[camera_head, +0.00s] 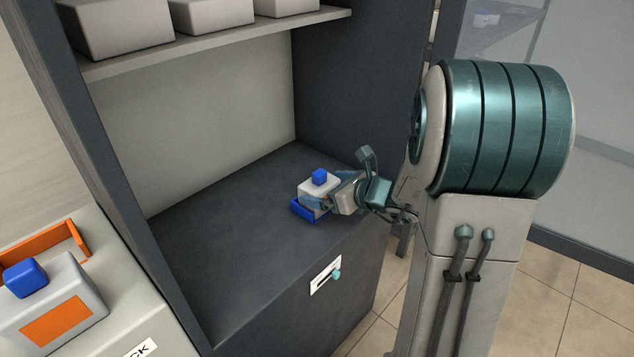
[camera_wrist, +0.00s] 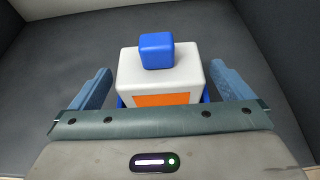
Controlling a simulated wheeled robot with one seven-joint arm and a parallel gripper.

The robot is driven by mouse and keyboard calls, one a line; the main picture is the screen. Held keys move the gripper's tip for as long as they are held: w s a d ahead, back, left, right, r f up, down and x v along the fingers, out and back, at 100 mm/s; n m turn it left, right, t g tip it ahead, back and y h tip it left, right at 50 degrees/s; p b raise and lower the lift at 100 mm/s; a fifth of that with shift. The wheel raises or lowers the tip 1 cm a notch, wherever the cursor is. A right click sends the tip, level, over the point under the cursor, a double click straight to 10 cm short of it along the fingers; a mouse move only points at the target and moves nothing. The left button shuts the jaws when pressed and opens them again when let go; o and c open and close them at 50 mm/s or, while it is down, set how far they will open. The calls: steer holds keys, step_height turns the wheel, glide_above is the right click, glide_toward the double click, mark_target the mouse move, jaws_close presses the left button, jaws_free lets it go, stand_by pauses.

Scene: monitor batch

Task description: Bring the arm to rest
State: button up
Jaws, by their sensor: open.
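My gripper (camera_wrist: 161,92) is open in the wrist view, with one blue finger on each side of a white box-shaped unit and a gap at each side. The white unit (camera_wrist: 128,68) has a blue cube-shaped knob (camera_wrist: 157,50) on top and an orange panel on its near face. In the head view the unit (camera_head: 317,187) sits upright in a blue holder (camera_head: 304,210) on the dark cabinet surface. My gripper (camera_head: 330,198) reaches it from the right, and my arm hides part of that side.
The dark cabinet surface (camera_head: 235,235) is clear left of the unit. A shelf (camera_head: 215,48) with several grey boxes runs above. A cabinet wall (camera_head: 350,100) stands behind. At lower left, another white unit (camera_head: 75,285) with a blue knob stands by an orange holder (camera_head: 50,245).

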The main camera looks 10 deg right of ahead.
steer(key=p+v, duration=0.2)
steer(key=v, duration=0.7)
steer(key=s+a+r+n+g+p, duration=0.4)
steer(key=s+a+r+n+p, duration=0.15)
steer(key=r+n+p, duration=0.25)
steer(key=s+a+r+n+g+p, duration=0.4)
steer(key=s+a+r+n+p, duration=0.15)
steer(key=r+n+p, duration=0.2)
steer(key=s+d+r+n+h+p, duration=0.2)
steer(key=s+r+n+h+p, duration=0.1)
steer(key=r+n+p, duration=0.3)
steer(key=s+d+r+n+h+p, duration=0.2)
steer(key=s+r+n+h+p, duration=0.1)
steer(key=r+n+p, duration=0.3)
steer(key=shift+r+n+h, duration=0.7)
steer(key=shift+r+n, duration=0.05)
steer(key=shift+r, duration=0.1)
